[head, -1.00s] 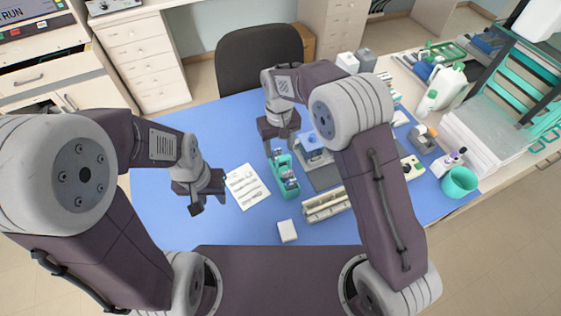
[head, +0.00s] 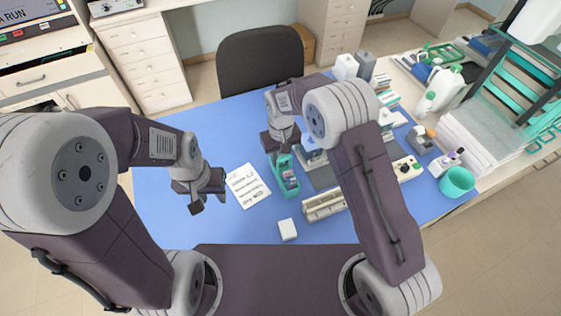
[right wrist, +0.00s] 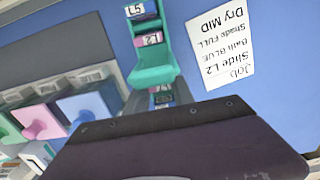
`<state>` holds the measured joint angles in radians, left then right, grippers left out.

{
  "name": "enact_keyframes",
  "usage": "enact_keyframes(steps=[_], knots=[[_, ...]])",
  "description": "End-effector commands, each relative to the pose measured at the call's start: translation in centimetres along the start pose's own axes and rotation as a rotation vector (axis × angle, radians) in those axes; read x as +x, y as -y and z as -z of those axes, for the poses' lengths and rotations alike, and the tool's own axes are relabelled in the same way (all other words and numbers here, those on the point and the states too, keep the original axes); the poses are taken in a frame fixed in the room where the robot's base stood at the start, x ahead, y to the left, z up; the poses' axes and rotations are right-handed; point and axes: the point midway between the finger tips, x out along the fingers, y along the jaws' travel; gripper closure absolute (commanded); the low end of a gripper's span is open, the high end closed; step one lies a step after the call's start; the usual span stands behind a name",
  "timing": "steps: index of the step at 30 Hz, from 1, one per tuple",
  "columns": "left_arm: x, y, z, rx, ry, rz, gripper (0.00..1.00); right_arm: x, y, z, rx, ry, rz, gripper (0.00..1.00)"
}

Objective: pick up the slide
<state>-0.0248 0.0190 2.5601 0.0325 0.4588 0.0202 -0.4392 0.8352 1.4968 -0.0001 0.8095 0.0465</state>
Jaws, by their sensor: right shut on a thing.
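A teal slide rack (head: 291,191) stands on the blue mat, with labelled slides in it. In the right wrist view the rack (right wrist: 156,75) shows a slide marked L5 (right wrist: 137,10) and a pink-labelled slide marked L2 (right wrist: 150,39). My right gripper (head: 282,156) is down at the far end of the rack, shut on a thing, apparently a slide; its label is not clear. In the wrist view its dark body hides most of the grip. My left gripper (head: 207,201) is open and empty above the mat, left of the card.
A printed card (head: 247,186) naming slide L2 lies left of the rack. A white block (head: 287,230) and a cream slotted tray (head: 322,206) lie nearer me. Staining jars with coloured lids (right wrist: 85,108) stand close beside the rack. The mat's left side is clear.

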Motion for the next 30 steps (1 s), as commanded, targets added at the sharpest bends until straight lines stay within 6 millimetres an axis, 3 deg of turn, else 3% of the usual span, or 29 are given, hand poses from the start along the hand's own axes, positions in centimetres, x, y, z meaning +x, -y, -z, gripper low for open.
enact_keyframes(steps=[5, 8, 21, 25, 30], knots=[[0.1, 0.0, 0.0, 0.000, 0.000, 0.000, 0.64, -0.9, 0.0, 0.1, 0.000, -0.002, 0.000, 1.00], [0.3, 0.0, 0.0, 0.000, 0.000, 0.000, 0.64, -2.5, 0.0, 0.1, 0.000, -0.005, 0.000, 1.00], [0.4, 0.0, 0.0, 0.000, 0.000, 0.000, 0.64, -13.9, 0.0, 0.1, 0.000, -0.005, 0.000, 1.00], [0.2, 0.0, 0.0, 0.000, 0.000, 0.000, 0.64, -16.4, 0.0, 0.1, 0.000, -0.002, 0.000, 1.00], [0.1, 0.0, 0.0, 0.000, 0.000, 0.000, 0.64, -17.9, 0.0, 0.0, 0.000, -0.001, 0.000, 1.00]])
